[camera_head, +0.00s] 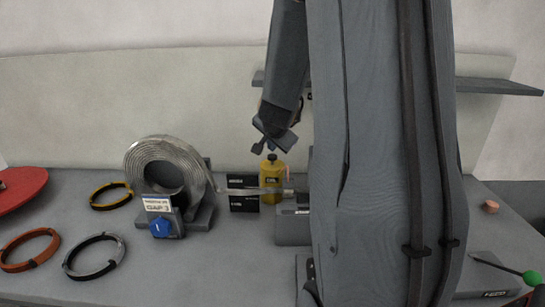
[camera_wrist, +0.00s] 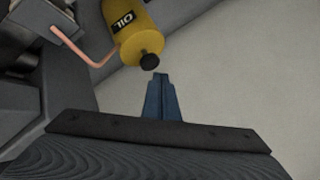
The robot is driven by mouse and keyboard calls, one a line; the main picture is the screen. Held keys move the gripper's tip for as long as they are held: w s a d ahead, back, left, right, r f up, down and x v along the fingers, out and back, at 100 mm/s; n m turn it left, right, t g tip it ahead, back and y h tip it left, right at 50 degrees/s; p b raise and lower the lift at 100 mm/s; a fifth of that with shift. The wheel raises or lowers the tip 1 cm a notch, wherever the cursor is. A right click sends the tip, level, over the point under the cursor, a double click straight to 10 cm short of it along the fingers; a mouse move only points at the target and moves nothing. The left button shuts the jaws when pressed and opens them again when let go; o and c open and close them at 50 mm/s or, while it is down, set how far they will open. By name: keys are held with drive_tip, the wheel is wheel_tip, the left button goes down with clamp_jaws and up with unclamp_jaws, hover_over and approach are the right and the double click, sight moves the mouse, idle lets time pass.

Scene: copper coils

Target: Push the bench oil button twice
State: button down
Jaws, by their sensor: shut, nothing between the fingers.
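The yellow oil bottle (camera_head: 272,184) stands on the bench behind the steel strip, with a dark button (camera_head: 272,157) on its top. In the wrist view the oil bottle (camera_wrist: 134,28) is at the upper middle, its black button (camera_wrist: 149,61) facing my gripper. My gripper (camera_head: 265,148) is just above the button in the head view. In the wrist view my gripper (camera_wrist: 160,77) is shut and empty, its blue fingertips close to the button with what looks like a small gap. I cannot tell for sure whether they touch.
A copper-coloured tube (camera_wrist: 92,62) runs beside the bottle. My arm hides the bench's right-centre.

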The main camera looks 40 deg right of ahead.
sight(272, 158)
drive_tip(key=shift+f, duration=0.1)
idle(0.3)
drive_tip(key=shift+f+b, duration=0.35)
drive_tip(key=shift+b, duration=0.1)
drive_tip(key=shift+f+b, duration=0.9)
drive_tip(key=shift+b, duration=0.15)
idle(1.1)
drive_tip(key=shift+r, duration=0.1)
idle(0.3)
drive_tip(key=shift+r+p, duration=1.25)
drive_tip(key=shift+p, duration=0.35)
drive_tip(key=shift+r, duration=0.1)
wheel_tip(272, 158, up, 5)
drive_tip(key=p, duration=0.6)
drive_tip(key=shift+a, duration=0.1)
